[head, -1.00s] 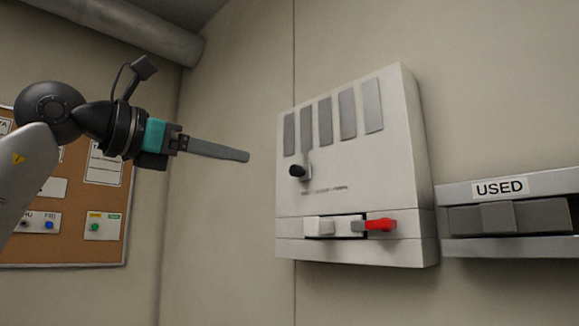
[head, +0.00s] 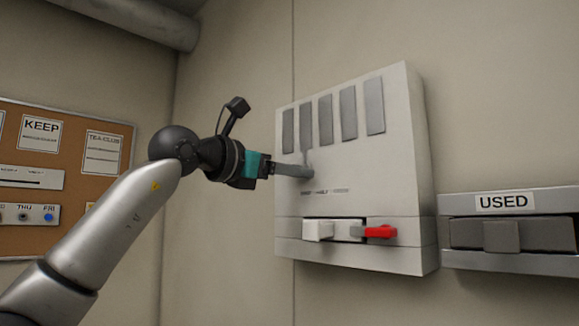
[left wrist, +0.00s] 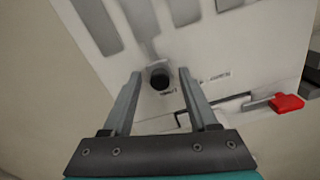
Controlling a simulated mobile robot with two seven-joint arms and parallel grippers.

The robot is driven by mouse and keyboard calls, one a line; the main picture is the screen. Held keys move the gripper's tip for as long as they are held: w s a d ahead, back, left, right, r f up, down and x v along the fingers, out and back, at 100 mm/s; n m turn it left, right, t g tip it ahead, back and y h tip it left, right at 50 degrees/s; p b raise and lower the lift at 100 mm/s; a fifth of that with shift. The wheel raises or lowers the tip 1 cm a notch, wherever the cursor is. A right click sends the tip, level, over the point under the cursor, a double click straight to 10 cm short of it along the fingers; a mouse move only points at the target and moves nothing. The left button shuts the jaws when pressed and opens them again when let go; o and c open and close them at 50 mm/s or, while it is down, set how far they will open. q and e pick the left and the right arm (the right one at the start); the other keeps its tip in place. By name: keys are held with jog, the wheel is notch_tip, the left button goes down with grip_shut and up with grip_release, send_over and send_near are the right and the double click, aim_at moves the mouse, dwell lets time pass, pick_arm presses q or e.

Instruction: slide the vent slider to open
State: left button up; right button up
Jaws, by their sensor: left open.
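The vent slider is a dark round knob (left wrist: 160,80) on a grey stem, on a pale wall unit (head: 405,150) with several grey vertical slots. In the left wrist view the knob lies between the two fingers of my left gripper (left wrist: 160,75), with space on both sides. In the head view my left gripper (head: 308,172) is open and reaches in from the left, its fingers in front of the knob and hiding it. Only the stem (head: 307,158) shows above the fingers. Whether the fingers touch the unit is unclear. My right gripper is out of view.
Below the slots are blurred print (head: 325,191) and a recess with a white block (head: 318,230) and a red handle (head: 381,232). A holder labelled USED (head: 503,202) is at the right. A cork noticeboard (head: 75,150) hangs at the left.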

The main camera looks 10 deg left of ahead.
pick_arm(q)
grip_shut()
dwell(0.4)
dwell(1.0)
